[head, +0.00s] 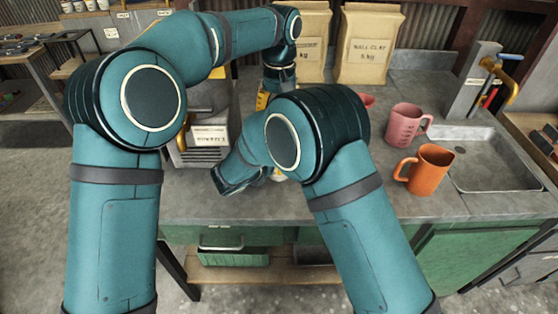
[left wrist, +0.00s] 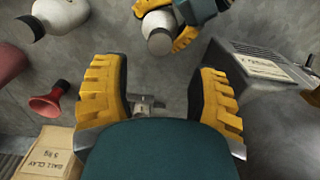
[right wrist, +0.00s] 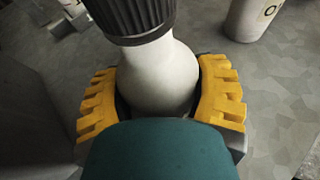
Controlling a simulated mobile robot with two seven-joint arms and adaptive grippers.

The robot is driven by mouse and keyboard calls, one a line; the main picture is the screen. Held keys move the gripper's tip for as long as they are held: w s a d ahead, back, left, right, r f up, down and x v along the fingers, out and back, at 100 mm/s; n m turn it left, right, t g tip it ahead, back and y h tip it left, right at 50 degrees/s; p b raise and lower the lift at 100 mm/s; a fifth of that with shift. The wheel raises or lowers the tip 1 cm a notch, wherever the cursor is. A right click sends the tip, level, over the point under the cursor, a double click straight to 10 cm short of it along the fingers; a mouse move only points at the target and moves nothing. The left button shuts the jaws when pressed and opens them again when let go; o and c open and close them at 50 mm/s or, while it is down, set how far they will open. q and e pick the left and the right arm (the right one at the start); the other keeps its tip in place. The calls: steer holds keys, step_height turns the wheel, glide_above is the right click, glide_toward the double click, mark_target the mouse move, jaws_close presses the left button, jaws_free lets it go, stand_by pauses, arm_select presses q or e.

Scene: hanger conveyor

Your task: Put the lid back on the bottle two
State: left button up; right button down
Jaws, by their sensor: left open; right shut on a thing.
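My right gripper (right wrist: 160,95) is shut on a white bottle (right wrist: 158,75), its yellow fingers on both sides of the rounded body. A dark ribbed lid (right wrist: 135,18) shows at the bottle's narrow end; I cannot tell whether it is fully seated. The left wrist view also shows this bottle (left wrist: 160,25) at the top, with a pale grey end toward me, and my right gripper's yellow finger beside it. My left gripper (left wrist: 160,90) is open, with nothing held between its fingers, apart from the bottle. In the head view my arms hide most of this.
Another white bottle with a dark cap (left wrist: 62,12) and a red funnel (left wrist: 48,103) are at the left wrist view's left. A labelled grey box (head: 208,135), clay bags (head: 368,45), a pink mug (head: 405,126), an orange mug (head: 430,170) and a sink (head: 497,175) surround the work area.

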arm_select(q)
step_height(320, 180, down, 8)
steer(key=shift+r, duration=0.2)
stand_by(0.3)
jaws_close()
steer(key=m, duration=0.3)
steer(key=shift+m, duration=0.3)
jaws_free()
steer(key=shift+r, duration=0.1)
